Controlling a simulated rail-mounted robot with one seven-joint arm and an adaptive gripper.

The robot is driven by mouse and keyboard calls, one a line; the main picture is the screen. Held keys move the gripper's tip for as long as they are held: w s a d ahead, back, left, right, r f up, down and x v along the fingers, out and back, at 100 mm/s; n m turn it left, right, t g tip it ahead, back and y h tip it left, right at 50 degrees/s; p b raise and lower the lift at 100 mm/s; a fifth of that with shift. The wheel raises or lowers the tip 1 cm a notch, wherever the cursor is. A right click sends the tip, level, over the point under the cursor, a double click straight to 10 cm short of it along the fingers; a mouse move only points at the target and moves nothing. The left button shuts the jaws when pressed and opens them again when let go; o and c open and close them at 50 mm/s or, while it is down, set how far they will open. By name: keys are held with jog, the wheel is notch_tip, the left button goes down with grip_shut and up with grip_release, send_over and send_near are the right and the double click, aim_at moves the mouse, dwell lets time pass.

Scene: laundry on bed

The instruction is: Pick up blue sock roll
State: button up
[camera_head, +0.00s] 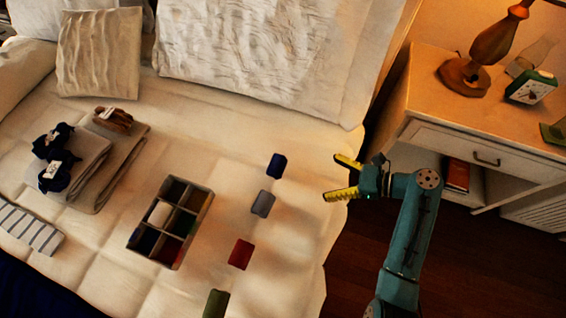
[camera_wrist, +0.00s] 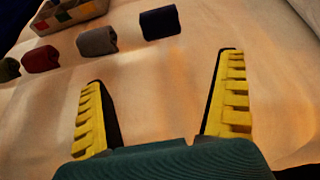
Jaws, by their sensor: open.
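The blue sock roll (camera_head: 277,165) is dark navy and lies on the bed at the far end of a row of loose rolls. In the wrist view the blue sock roll (camera_wrist: 160,22) is at the top, ahead of my fingers and apart from them. My gripper (camera_head: 338,178) is open and empty at the bed's right edge, to the right of the blue roll. In the wrist view my gripper (camera_wrist: 162,95) shows two yellow fingers spread wide, with only bed cover between them.
A grey-blue roll (camera_head: 263,204), a red roll (camera_head: 240,254) and a green roll (camera_head: 217,303) continue the row. A divided box (camera_head: 207,208) with rolls stands left of them. Folded clothes (camera_head: 103,185) lie farther left. A nightstand (camera_head: 437,113) with lamp (camera_head: 487,55) stands right.

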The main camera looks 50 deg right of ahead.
jog(key=b, duration=0.4)
send_near(280, 168)
jog(key=w+f, duration=0.2)
jog(key=f, duration=0.1)
jog(key=w+f, duration=0.2)
jog(key=shift+w+a, duration=0.1)
jog(key=shift+a, duration=0.3)
jog(key=b+x, duration=0.1)
jog(key=x, duration=0.3)
jog(key=r+b+x, duration=0.1)
jog(key=shift+w+f+b, duration=0.2)
jog(key=shift+w+b, duration=0.1)
jog(key=shift+w, duration=0.3)
jog(key=shift+s, duration=0.1)
jog(key=c, duration=1)
